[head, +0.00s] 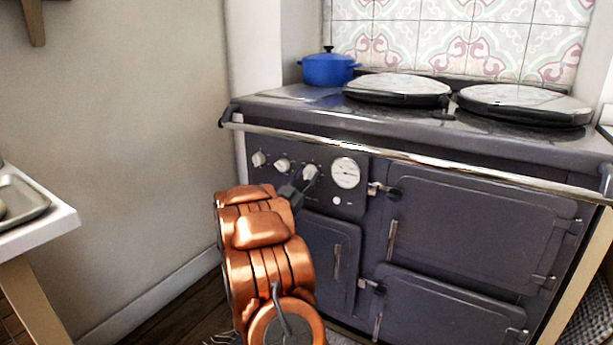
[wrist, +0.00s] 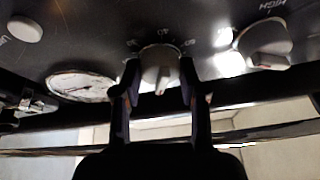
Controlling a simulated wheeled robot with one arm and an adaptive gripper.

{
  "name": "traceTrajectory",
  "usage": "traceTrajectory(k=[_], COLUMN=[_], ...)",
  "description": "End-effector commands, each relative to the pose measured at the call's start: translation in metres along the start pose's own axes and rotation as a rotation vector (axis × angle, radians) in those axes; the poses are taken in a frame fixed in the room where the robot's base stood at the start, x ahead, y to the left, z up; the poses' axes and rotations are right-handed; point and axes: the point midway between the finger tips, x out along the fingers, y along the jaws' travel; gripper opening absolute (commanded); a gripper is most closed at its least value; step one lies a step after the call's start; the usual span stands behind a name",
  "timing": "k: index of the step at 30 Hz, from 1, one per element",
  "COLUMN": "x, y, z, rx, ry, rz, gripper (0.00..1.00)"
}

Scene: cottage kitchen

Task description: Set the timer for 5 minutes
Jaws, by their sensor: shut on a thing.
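The timer knob (head: 310,172), pale with a numbered dial, is the right one of three knobs on the dark stove's control panel, beside the round gauge (head: 345,172). My gripper (head: 297,190) reaches it from the front. In the wrist view, my gripper (wrist: 160,82) has one finger on each side of the knob (wrist: 161,62) and is shut on it. Some numbers show on the dial around the knob, but they are too blurred to read surely. The knob's pointer ridge faces down in the wrist view.
Another knob (wrist: 265,45) marked HIGH sits close beside the held one. A chrome rail (head: 420,160) runs across the stove front above the panel. A blue pot (head: 328,69) stands on top. A counter with a tray (head: 22,202) is at the left.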

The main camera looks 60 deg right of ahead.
Motion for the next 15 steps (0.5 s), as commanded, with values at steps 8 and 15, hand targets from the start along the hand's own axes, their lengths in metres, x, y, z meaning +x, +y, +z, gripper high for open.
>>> traceTrajectory(k=[8,15], x=[0.0004,0.0005], y=[-0.0003,0.0], z=[-0.001,-0.0011], rx=[0.038,0.037], ry=[0.006,0.006], rz=[0.016,0.016], gripper=[0.07,0.43])
